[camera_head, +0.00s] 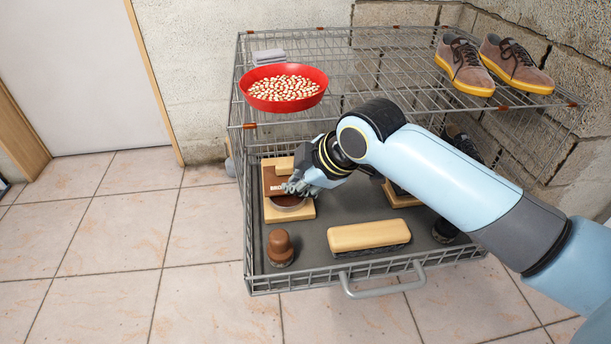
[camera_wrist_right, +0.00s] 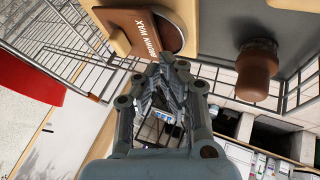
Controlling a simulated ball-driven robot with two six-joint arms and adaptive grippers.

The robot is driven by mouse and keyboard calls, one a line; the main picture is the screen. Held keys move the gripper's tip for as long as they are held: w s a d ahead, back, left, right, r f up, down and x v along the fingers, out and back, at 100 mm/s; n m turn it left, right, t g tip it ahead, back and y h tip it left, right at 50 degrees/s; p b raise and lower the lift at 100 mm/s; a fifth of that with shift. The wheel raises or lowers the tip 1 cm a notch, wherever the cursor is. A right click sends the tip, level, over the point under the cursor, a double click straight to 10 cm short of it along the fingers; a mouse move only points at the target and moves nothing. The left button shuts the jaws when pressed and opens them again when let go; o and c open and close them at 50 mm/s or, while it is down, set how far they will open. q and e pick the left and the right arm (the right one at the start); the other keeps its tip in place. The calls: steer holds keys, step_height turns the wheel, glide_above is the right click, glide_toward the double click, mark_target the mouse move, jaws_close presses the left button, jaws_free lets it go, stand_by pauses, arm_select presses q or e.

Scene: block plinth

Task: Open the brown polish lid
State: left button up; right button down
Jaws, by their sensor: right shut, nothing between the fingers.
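The brown polish tin (camera_head: 289,204) is a low round tin with a dark brown top and a silvery rim. In the right wrist view the tin (camera_wrist_right: 168,35) shows at the top, partly behind the label. My right gripper (camera_head: 291,187) is shut and empty, its fingertips just above and close to the tin. In the right wrist view its fingertips (camera_wrist_right: 167,62) meet below the tin; I cannot tell whether they touch it. My left gripper is out of view.
A brown knobbed dauber (camera_head: 280,246) and a wooden brush (camera_head: 368,236) stand in the drawer near its front handle (camera_head: 385,285). A red bowl (camera_head: 284,104) of beans and brown shoes (camera_head: 515,63) are on the upper rack. Bare drawer floor lies between dauber and brush.

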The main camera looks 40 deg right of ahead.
mark_target(280, 179)
steer(key=b+x, duration=0.1)
steer(key=x, duration=0.3)
steer(key=shift+s+f, duration=0.1)
steer(key=shift+f, duration=0.05)
steer(key=shift+w+d+b, duration=0.2)
steer(key=shift+w+d, duration=0.15)
steer(key=shift+w, duration=0.2)
steer(key=shift+w+d+b, duration=0.2)
steer(key=shift+w+d, duration=0.15)
steer(key=shift+w, duration=0.25)
steer(key=shift+w+d+r, duration=0.25)
steer(key=shift+w+d, duration=0.05)
steer(key=shift+w, duration=0.15)
steer(key=shift+w+r, duration=0.1)
steer(key=shift+w+d, duration=0.6)
steer(key=shift+w, duration=0.25)
steer(key=shift+w+d, duration=0.55)
steer(key=shift+w, duration=0.35)
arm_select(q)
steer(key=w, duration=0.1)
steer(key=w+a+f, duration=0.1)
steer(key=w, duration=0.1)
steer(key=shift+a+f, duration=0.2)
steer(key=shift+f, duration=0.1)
